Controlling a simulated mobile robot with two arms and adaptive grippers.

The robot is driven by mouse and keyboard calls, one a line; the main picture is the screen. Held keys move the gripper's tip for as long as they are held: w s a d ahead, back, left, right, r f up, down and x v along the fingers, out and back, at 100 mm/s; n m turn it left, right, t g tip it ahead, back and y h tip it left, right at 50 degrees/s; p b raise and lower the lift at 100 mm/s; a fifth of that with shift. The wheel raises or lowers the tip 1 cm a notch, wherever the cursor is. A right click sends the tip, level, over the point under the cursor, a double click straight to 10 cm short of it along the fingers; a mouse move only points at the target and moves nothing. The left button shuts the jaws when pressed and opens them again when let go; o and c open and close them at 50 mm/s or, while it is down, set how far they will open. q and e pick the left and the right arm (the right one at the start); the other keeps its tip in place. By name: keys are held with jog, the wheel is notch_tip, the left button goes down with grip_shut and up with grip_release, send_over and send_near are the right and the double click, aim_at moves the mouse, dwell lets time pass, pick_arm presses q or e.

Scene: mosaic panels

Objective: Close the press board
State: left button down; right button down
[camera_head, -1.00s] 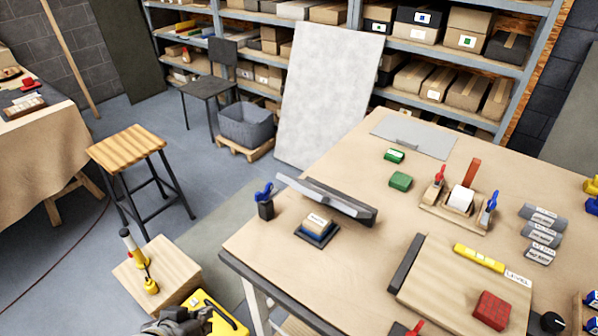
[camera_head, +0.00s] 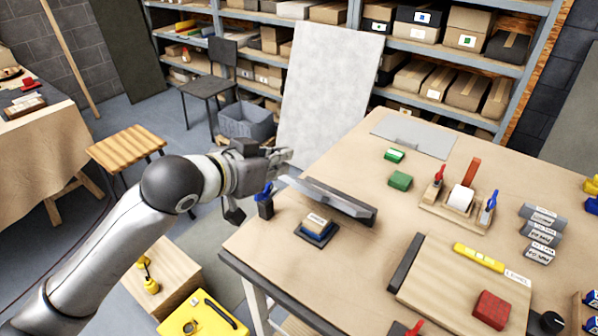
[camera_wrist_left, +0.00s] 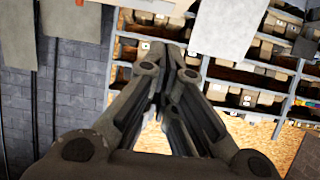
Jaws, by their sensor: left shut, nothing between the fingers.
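A long grey board with a dark edge (camera_head: 330,198) stands tilted up at the left part of the workbench; I take it for the press board. In front of it, a small tan-topped block (camera_head: 317,222) sits on a dark blue base. My left gripper (camera_head: 286,157) is shut and empty, above and just left of the raised board's left end. From this angle I cannot tell whether it touches the board. In the left wrist view, the shut fingers (camera_wrist_left: 168,85) point toward the shelves, and the board is not seen. My right gripper is not in view.
A blue-handled clamp (camera_head: 265,203) stands at the bench's left edge, close under my left gripper. A stool (camera_head: 125,145) stands left of the bench.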

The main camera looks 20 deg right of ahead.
pick_arm(q)
jog(key=p, duration=0.4)
send_over(299, 183)
jog(key=d, duration=0.2)
jog(key=f, duration=0.3)
jog(key=shift+w+f, duration=0.3)
jog(key=shift+f, duration=0.1)
jog(key=shift+s+a+f+p, duration=0.35)
jog(key=shift+a+f+p, duration=0.15)
jog(key=shift+f, duration=0.1)
jog(key=shift+s+a+f+p, duration=0.35)
jog(key=shift+a+f, duration=0.1)
jog(key=shift+f, duration=0.15)
jog(key=shift+s+a+f, duration=0.2)
jog(key=shift+a+f, duration=0.1)
jog(key=shift+f, duration=0.1)
jog(key=shift+w+d, duration=0.1)
jog(key=shift+d, duration=0.05)
jog(key=shift+f, duration=0.1)
